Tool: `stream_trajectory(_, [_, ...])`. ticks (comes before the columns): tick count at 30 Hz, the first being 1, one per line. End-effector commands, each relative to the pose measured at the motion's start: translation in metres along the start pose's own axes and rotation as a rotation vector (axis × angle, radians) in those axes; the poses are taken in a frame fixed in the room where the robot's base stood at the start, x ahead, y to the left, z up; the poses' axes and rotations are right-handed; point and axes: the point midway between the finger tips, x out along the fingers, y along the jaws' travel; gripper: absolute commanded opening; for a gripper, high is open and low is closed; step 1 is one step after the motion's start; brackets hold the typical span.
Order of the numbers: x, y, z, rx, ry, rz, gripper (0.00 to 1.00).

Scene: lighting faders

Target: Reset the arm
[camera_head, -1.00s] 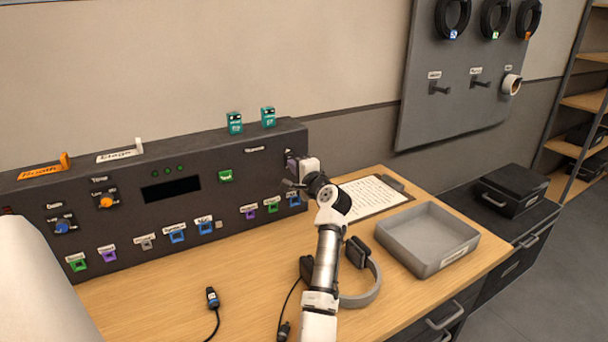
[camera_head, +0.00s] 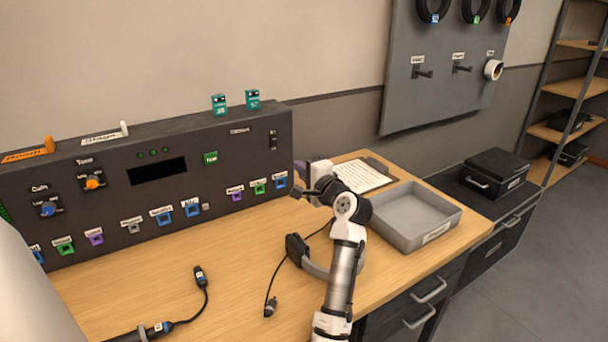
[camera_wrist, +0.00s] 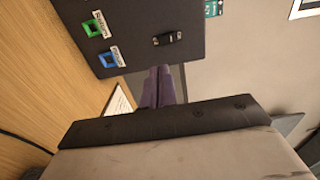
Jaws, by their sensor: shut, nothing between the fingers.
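My gripper (camera_head: 299,168) is just off the right end of the dark control panel (camera_head: 225,155), above the table, with my arm reaching up from the bottom of the head view. Its purple fingers (camera_wrist: 158,88) are together and empty in the wrist view. They point toward the panel's right end, apart from it as far as I can tell. A black switch or fader (camera_head: 273,140) is on the panel's upper right; it also shows in the wrist view (camera_wrist: 167,38). Green (camera_wrist: 93,28) and blue (camera_wrist: 108,59) sockets are beside it there.
A grey tray (camera_head: 440,238) and a clipboard (camera_head: 362,178) lie on the wooden table (camera_head: 225,270) at right. Headphones (camera_head: 298,250) are partly behind my arm. Cables with plugs (camera_head: 200,278) lie at the front. Two teal boxes stand on the panel.

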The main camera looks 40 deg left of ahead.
Motion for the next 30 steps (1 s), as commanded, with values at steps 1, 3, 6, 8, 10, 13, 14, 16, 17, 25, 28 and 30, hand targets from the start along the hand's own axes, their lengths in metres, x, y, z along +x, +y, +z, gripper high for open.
stream_trajectory(1, [-0.004, 0.001, 0.0, 0.0, 0.0, 0.0, 0.0])
stream_trajectory(3, [-0.007, 0.001, 0.0, 0.0, 0.0, 0.0, 0.0])
stream_trajectory(6, [-0.009, 0.0, 0.0, 0.0, 0.0, 0.0, 0.0])
stream_trajectory(8, [-0.009, 0.0, 0.0, 0.0, 0.0, 0.0, 0.0])
stream_trajectory(10, [-0.009, 0.0, 0.0, 0.0, 0.0, 0.0, 0.0])
stream_trajectory(13, [-0.009, 0.0, 0.0, 0.0, 0.0, 0.0, 0.0])
stream_trajectory(14, [-0.009, 0.0, 0.0, 0.0, 0.0, 0.0, 0.0])
stream_trajectory(16, [-0.009, 0.0, 0.0, 0.0, 0.0, 0.0, 0.0])
stream_trajectory(17, [-0.009, 0.0, 0.0, 0.0, 0.0, 0.0, 0.0])
stream_trajectory(25, [-0.012, -0.019, 0.006, -0.109, 0.043, -0.041, 0.0])
stream_trajectory(28, [-0.021, -0.06, 0.024, -0.33, 0.131, -0.133, 0.0])
stream_trajectory(30, [-0.035, -0.099, 0.047, -0.534, 0.217, -0.23, 0.0])
